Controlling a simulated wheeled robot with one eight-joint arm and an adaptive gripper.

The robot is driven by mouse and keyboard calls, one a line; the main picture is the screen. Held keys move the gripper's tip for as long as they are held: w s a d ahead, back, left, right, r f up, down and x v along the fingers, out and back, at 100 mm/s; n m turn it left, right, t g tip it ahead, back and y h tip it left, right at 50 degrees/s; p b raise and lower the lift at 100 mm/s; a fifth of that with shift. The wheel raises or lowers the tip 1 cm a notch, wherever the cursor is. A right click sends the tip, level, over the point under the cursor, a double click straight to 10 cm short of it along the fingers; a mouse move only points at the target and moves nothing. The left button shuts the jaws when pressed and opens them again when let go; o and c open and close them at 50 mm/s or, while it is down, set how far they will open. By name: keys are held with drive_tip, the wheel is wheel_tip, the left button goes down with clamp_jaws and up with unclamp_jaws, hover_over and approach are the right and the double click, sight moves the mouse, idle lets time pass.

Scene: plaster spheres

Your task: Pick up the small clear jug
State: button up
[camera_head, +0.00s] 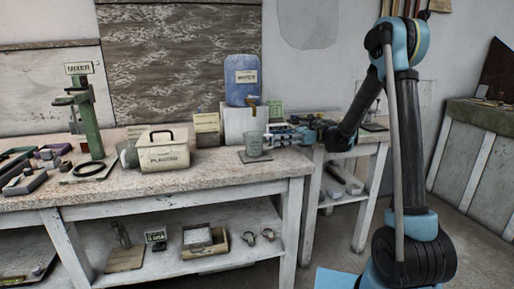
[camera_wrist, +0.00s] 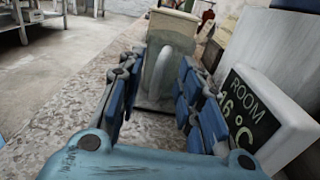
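The small clear jug (camera_head: 253,144) stands upright on a small flat mat (camera_head: 255,157) near the right end of the long bench. My gripper (camera_head: 273,138) reaches in from the right at the jug's height. In the wrist view the jug (camera_wrist: 172,35) is straight ahead, with its looped handle toward me. My gripper's blue-padded fingers (camera_wrist: 158,88) are apart, one on each side of the handle. A gap shows between the handle and the fingers, so the gripper looks open. The fingertips partly hide the jug's sides.
A blue water container (camera_head: 242,82) with a tap stands on a white block (camera_head: 236,125) behind the jug. A ROOM temperature sign (camera_wrist: 250,110) is close to my gripper's right side. A plaster box (camera_head: 165,155) stands left of the jug. The bench's front edge is clear.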

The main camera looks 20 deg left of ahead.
sight(261, 144)
drive_tip(key=x, duration=0.2)
drive_tip(key=shift+s+a, duration=0.15)
drive_tip(key=shift+a, duration=0.1)
drive_tip(key=shift+d, duration=0.1)
clamp_jaws()
drive_tip(key=shift+r, duration=0.1)
